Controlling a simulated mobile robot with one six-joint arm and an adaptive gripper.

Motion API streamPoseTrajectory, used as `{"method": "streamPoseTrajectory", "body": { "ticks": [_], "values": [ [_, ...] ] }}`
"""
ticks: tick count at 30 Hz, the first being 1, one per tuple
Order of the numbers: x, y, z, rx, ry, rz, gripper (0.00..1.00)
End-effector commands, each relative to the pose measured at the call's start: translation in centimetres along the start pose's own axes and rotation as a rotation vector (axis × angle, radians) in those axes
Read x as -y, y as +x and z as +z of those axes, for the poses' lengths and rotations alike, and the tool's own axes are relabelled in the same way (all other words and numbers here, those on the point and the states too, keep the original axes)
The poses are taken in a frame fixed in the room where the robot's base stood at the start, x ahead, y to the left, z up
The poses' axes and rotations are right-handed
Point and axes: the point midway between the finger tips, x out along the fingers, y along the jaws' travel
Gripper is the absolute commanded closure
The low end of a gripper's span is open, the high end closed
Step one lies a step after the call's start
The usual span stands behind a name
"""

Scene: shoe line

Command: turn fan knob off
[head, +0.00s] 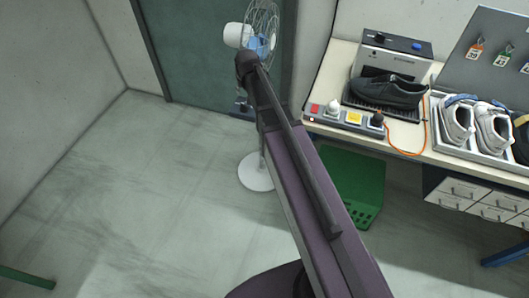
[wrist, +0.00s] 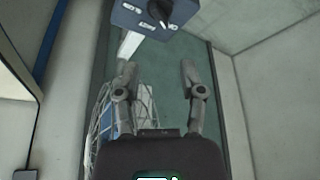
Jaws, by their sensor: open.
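The fan knob (wrist: 160,11) is black and sits on a dark blue control box (wrist: 154,16) with white lettering, at the top of the wrist view. I cannot read its setting. My gripper (wrist: 158,72) is open and empty, its fingertips apart from the box and below it in the picture. The fan's wire cage (wrist: 103,122) shows at lower left there. In the head view the fan (head: 262,28) has a white motor housing, blue centre and round white base (head: 255,173). Its control box (head: 241,107) is partly hidden behind my arm, and my gripper is not clearly seen there.
A workbench (head: 322,133) stands at the right with a power strip (head: 345,119), a black shoe (head: 388,92) on a machine and a tray of shoes (head: 478,147). A green crate (head: 352,180) is under it. A teal door (head: 195,50) is behind the fan.

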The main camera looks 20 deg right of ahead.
Motion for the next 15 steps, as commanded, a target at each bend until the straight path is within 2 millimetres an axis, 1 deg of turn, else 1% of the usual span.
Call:
{"method": "streamPoseTrajectory", "body": {
  "ticks": [1, 6, 8, 15],
  "values": [
    [0.0, -0.7, -0.1, 0.000, 0.000, 0.000, 0.49],
    [0.0, -1.6, 0.1, 0.001, 0.000, 0.000, 0.49],
    [0.0, -1.1, 1.0, 0.011, -0.001, 0.000, 0.49],
    [-0.1, -0.9, 3.9, 0.054, -0.003, 0.000, 0.49]
  ]
}}
